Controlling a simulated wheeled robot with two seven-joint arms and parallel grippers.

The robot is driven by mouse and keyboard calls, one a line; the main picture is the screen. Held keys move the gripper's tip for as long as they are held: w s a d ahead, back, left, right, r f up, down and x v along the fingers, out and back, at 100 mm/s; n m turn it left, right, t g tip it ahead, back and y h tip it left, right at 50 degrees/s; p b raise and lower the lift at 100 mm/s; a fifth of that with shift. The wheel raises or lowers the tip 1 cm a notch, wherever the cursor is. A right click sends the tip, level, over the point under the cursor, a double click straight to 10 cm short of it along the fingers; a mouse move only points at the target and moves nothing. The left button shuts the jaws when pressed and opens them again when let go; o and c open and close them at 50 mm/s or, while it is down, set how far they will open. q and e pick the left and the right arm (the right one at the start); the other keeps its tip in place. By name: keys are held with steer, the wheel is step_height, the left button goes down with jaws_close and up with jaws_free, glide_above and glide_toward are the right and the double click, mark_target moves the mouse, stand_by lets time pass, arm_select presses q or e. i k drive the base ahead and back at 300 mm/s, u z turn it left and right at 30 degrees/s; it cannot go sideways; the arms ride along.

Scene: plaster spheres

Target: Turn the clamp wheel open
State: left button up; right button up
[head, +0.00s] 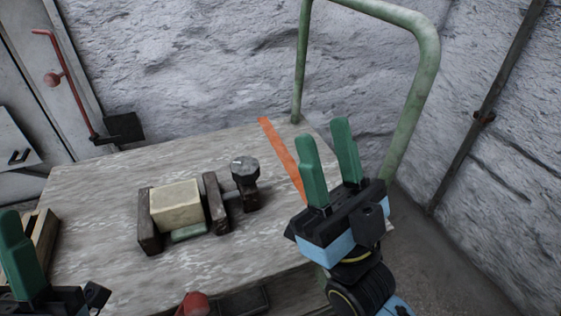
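A dark clamp (150,236) lies on the wooden table top with a pale cream block (177,207) between its jaws. Its dark, many-sided clamp wheel (244,168) stands at the right end. My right gripper (326,134) is to the right of the wheel, with its two green fingers apart, pointing up and empty. It does not touch the wheel. My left gripper (22,262) is at the lower left corner, partly cut off by the frame. Only one green finger shows clearly, so its opening cannot be judged.
The table top (100,185) is bare around the clamp. An orange strip (279,153) lies along its right side, partly behind my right gripper. A green tube frame (428,60) rises behind. A red object (193,304) sits at the front edge, and a wooden box (43,237) at the left.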

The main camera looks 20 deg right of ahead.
mark_target(245, 169)
steer(key=z, duration=0.5)
steer(key=k, duration=1)
steer(key=u, duration=0.95)
steer(key=i, duration=0.5)
steer(key=z, duration=0.05)
